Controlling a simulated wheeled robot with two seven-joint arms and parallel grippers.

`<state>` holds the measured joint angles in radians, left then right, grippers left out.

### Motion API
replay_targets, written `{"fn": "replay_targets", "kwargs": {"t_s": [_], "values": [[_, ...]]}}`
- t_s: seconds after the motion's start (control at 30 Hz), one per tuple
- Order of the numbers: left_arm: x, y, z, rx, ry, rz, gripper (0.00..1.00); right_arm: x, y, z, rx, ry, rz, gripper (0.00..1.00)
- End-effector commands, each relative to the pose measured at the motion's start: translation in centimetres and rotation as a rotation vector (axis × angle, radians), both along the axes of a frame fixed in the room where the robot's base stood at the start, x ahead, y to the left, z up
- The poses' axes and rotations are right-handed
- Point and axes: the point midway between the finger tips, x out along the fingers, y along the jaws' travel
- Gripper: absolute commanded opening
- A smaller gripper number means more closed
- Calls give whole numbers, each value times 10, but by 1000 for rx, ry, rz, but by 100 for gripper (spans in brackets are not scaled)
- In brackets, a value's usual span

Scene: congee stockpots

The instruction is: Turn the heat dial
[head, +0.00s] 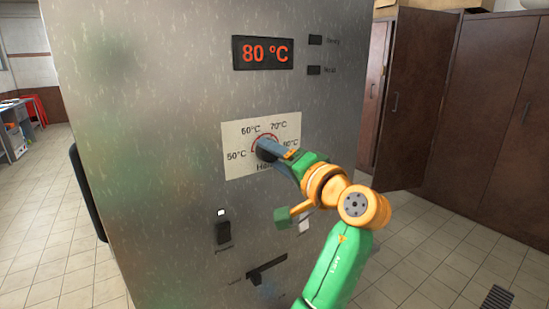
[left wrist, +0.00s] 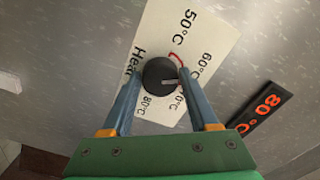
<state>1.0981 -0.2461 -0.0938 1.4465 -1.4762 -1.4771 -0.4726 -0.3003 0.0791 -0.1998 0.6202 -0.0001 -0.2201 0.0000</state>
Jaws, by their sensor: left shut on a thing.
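The heat dial (left wrist: 158,72) is a round dark knob with a pale pointer mark, set on a cream label plate (head: 235,130) marked from 50°C to 80°C. In the left wrist view the two blue-grey fingers of my left gripper (left wrist: 161,75) press on opposite sides of the knob. The pale mark lies on the side of the knob toward the 70°C print. The red display (head: 266,53) above reads 80 °C. My right gripper is not in view.
The plate is on a large brushed-metal cabinet face (head: 150,150). Two small dark buttons (head: 315,40) sit beside the display. A switch (head: 223,232) with a lit white lamp and a dark lever (head: 266,270) are below. Brown cupboards (head: 490,110) stand at right; tiled floor is open between.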

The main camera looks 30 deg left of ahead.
Motion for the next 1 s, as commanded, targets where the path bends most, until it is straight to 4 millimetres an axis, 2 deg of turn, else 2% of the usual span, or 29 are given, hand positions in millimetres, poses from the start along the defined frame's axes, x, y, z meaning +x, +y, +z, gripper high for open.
{"fn": "replay_targets", "kwargs": {"t_s": [0.33, 0.37, 0.4, 0.47, 0.77, 1.0], "values": [[0, 0, 0, 0, -2, -1, 4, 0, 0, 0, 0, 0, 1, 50], [0, 0, 0, 0, -2, 0, 65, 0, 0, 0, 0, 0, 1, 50], [0, 0, 0, 0, -2, 0, 76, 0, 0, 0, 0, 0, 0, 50], [0, 0, 0, 0, -2, -1, 90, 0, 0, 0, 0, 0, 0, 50], [-1, -2, -1, 0, -1, -1, 90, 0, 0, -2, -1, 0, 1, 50], [-18, -47, -4, -1, -3, -4, 90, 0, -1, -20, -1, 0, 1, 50]]}}
